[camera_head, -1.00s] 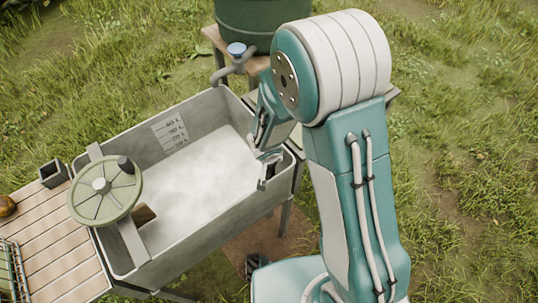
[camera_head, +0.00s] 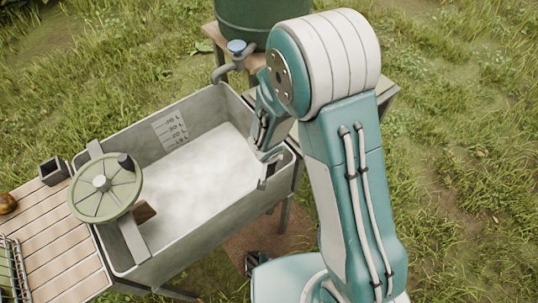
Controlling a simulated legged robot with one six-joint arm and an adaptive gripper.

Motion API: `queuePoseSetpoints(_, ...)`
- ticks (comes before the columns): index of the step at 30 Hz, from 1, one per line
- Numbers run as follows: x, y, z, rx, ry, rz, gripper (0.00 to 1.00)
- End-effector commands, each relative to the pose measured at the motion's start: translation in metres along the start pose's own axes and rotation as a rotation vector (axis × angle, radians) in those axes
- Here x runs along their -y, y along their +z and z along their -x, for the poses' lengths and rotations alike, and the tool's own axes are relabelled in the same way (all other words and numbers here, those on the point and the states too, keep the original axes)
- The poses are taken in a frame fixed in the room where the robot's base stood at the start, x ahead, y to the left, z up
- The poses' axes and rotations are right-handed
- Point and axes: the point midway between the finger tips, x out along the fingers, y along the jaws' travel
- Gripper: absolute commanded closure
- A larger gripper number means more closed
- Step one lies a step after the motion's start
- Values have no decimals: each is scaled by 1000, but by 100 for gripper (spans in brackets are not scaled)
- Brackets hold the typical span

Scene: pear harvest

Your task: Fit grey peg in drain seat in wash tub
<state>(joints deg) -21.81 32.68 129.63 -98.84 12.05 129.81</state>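The wash tub (camera_head: 185,250) is a grey rectangular trough with whitish, cloudy contents and a litre scale (camera_head: 170,130) on its far inner wall. My gripper (camera_head: 268,158) is low over the tub's right end, close to the inside of the wall. It is small and partly hidden by my arm, so I cannot tell whether it is open or shut. A small pale piece (camera_head: 263,184) shows just below it at the wall; I cannot tell whether this is the grey peg. I see no drain seat; the bottom is hidden by the cloudy contents.
A green handwheel (camera_head: 106,192) sits on a bar across the tub's left end, with a brown piece (camera_head: 144,212) beside it. A tap (camera_head: 236,58) stands by a green barrel (camera_head: 245,18) behind. A slatted wooden table (camera_head: 55,245) adjoins at left.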

Motion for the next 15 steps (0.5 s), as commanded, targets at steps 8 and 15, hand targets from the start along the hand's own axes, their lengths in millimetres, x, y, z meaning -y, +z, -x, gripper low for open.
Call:
queuePoseSetpoints(8,0,0,-1,-1,-1,0,95)
queuePoseSetpoints(15,0,0,-1,-1,-1,0,0)
